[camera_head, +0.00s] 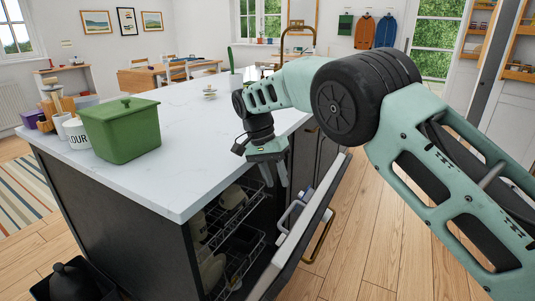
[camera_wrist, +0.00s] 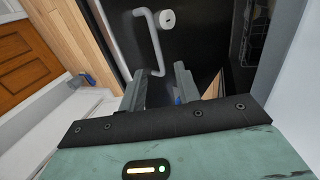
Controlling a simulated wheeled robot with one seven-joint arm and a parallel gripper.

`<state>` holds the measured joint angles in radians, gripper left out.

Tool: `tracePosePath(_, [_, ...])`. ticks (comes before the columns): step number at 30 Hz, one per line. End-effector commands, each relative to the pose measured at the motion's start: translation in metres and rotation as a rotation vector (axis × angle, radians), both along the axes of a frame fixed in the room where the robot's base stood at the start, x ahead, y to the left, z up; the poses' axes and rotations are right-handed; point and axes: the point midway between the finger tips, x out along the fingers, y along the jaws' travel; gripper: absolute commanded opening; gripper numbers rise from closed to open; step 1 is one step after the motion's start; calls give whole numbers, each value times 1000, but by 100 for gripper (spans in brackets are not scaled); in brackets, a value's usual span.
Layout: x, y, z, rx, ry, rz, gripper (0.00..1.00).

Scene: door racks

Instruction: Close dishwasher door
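The dishwasher door (camera_head: 296,248) stands partly open, tilted out from the kitchen island. Its inner side carries a grey bent bar, and a brass handle (camera_head: 319,237) shows on its outer side. In the wrist view, the dark inner face of the door (camera_wrist: 118,20) shows with the grey bar (camera_wrist: 157,45) and a round white knob. The racks (camera_head: 236,222) inside hold cups and dishes. My gripper (camera_head: 272,178) is above the opening, near the door's inner side. In the wrist view my gripper (camera_wrist: 160,84) has its fingers apart with nothing between them. I cannot tell if it touches the door.
The island's white top (camera_head: 190,185) lies beside my gripper, with its edge close. A green bin (camera_head: 121,130) and a flour jar (camera_head: 76,133) stand on it. The wooden floor (camera_head: 370,240) right of the door is clear. A black container (camera_head: 76,282) is at the lower left.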

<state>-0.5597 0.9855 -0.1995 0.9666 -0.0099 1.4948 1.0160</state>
Motion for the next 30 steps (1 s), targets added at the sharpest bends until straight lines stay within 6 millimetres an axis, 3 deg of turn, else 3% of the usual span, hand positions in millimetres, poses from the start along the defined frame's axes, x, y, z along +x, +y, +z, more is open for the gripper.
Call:
tracePosePath(3, [6,9,27,2,-4,2,33])
tracePosePath(9, [11,18,55,2,-1,1,33])
tracePosePath(24, [13,21,67,1,2,0,33])
tracePosePath(27, [13,21,67,1,2,0,5])
tracePosePath(28, [13,21,67,1,2,0,0])
tracePosePath(30, [13,21,67,2,3,1,0])
